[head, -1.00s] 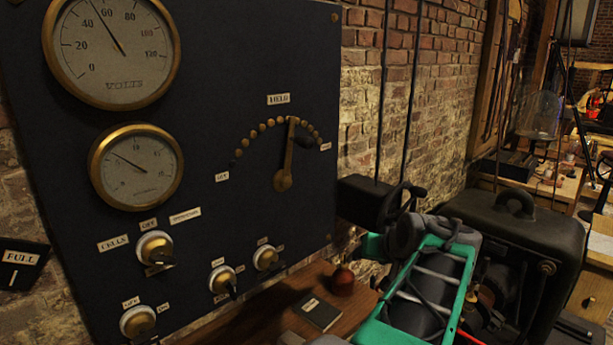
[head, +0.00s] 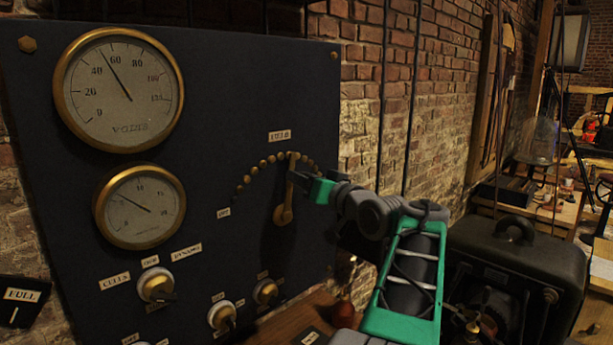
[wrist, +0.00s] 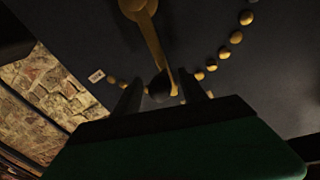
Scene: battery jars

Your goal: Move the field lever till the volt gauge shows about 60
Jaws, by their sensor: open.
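The volt gauge (head: 118,90) is the upper brass-rimmed dial in the head view. Its needle points between 40 and 60, near 50. The field lever (head: 285,205) is a brass arm on the dark panel, pointing up and slightly right along an arc of brass studs. In the wrist view the lever (wrist: 153,40) runs down to a dark knob (wrist: 158,86) that shows between my fingers. My gripper (head: 303,181) is open at the lever's upper part, one finger on each side of the knob. Whether a finger touches it cannot be told.
A smaller gauge (head: 140,206) sits below the volt gauge. Several knob switches, such as the cells switch (head: 155,284), line the lower panel. A dark machine (head: 515,270) stands right of my arm, and a brick wall (head: 450,110) is behind.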

